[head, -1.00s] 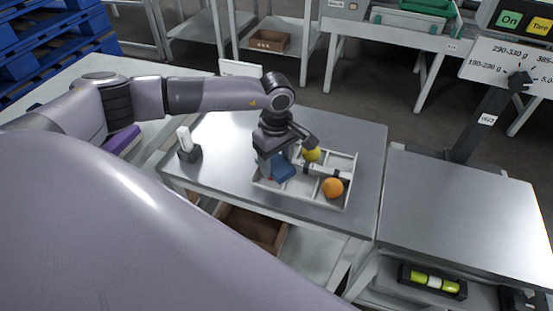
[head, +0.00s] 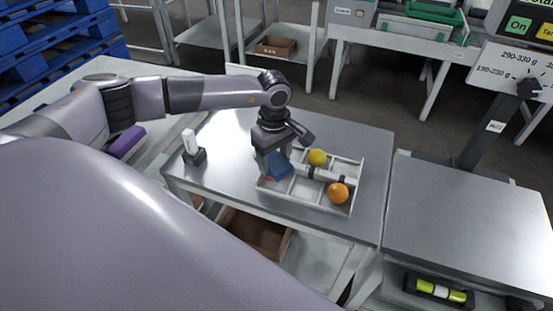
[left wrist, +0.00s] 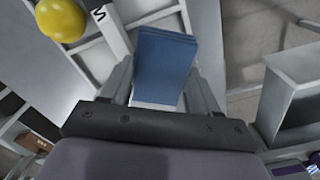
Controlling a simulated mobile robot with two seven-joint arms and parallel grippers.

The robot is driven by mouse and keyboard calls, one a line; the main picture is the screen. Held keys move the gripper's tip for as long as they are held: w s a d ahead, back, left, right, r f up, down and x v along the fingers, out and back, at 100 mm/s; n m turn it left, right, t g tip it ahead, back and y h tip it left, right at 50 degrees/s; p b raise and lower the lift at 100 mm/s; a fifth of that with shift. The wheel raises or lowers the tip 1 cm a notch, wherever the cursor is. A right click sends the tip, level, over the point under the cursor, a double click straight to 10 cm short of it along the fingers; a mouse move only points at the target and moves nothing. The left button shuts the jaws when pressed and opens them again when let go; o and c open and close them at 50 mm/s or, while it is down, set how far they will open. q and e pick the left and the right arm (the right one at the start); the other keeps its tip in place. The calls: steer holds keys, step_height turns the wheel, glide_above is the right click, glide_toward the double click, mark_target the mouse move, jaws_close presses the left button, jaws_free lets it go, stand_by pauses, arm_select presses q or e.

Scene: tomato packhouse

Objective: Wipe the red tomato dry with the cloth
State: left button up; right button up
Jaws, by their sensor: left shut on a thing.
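My left gripper (head: 271,172) is shut on the folded blue cloth (head: 280,166) over the left end of a pale divided tray (head: 313,205). In the left wrist view the cloth (left wrist: 165,62) stands out between the two fingers. A small patch of the red tomato (head: 268,178) shows low beside the gripper and cloth; the rest is hidden, and I cannot tell whether the cloth touches it. A yellow tomato (head: 317,157) and an orange tomato (head: 338,193) sit in other parts of the tray. My right gripper is not in view.
The tray is on a metal table (head: 350,150). A white object in a dark holder (head: 192,147) stands on its left. A second metal table (head: 450,210) and a post with a weight sign (head: 510,68) are on the right. Table space behind the tray is clear.

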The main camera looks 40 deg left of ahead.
arm_select(q)
steer(key=shift+s+d+f, duration=0.1)
steer(key=shift+s+f, duration=0.05)
steer(key=shift+f, duration=0.1)
steer(key=shift+s+d, duration=0.2)
steer(key=shift+d, duration=0.4)
steer(key=shift+s+d, duration=0.15)
steer(key=shift+d, duration=0.4)
steer(key=shift+w+a, duration=0.1)
steer(key=shift+a, duration=0.1)
steer(key=shift+w+a, duration=0.15)
steer(key=shift+a, duration=0.4)
steer(key=shift+w+a, duration=0.15)
steer(key=shift+a, duration=0.35)
steer(key=shift+s+d, duration=0.1)
steer(key=shift+d, duration=0.05)
steer(key=shift+s+d, duration=0.15)
steer(key=shift+d, duration=0.4)
steer(key=shift+s+d, duration=0.15)
steer(key=shift+d, duration=0.4)
steer(key=shift+w+a, duration=0.1)
